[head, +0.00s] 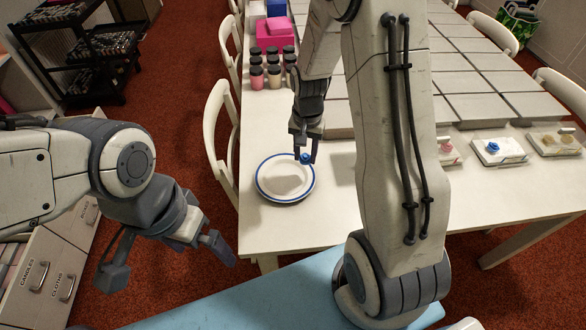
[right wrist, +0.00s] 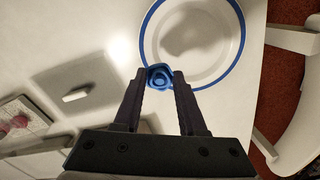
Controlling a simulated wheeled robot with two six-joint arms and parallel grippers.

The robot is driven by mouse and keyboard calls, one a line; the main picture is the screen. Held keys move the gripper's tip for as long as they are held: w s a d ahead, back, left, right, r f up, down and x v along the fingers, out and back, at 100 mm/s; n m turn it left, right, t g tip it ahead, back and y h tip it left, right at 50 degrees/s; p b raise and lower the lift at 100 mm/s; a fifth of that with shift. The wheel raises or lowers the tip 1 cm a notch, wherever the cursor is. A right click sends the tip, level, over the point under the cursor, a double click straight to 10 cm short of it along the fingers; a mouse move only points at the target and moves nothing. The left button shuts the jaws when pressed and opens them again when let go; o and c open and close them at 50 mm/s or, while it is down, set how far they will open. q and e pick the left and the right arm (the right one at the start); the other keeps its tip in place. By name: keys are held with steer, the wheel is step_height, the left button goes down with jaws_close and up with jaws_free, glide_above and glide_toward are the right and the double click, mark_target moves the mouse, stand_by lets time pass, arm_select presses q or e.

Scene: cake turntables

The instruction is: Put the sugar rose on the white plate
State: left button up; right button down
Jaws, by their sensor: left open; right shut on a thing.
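The sugar rose (head: 305,158) is small and blue. My right gripper (head: 304,156) is shut on it and holds it by the right rim of the white plate in the head view. In the right wrist view the rose (right wrist: 160,77) sits between the fingertips and overlaps the plate's blue rim. The white plate (head: 272,178) has a blue rim, is empty and lies near the table's left edge; it also shows in the right wrist view (right wrist: 205,65). I cannot tell the rose's exact height above the table. My left gripper (head: 172,268) is open and empty, away from the table.
Jars (head: 274,76) and a pink box (head: 274,32) stand at the table's back left. Small boards with a pink rose (head: 445,146), a blue rose (head: 492,147) and a tan item (head: 556,139) lie to the right. A white chair (head: 220,140) stands at the table's left side.

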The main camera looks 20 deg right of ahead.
mark_target(294, 178)
steer(key=a, duration=0.1)
steer(key=a+f, duration=0.2)
steer(key=shift+w, duration=0.25)
steer(key=shift+f, duration=1.9)
steer(key=shift+f, duration=0.1)
steer(key=c, duration=0.8)
jaws_free()
steer(key=shift+o, duration=0.2)
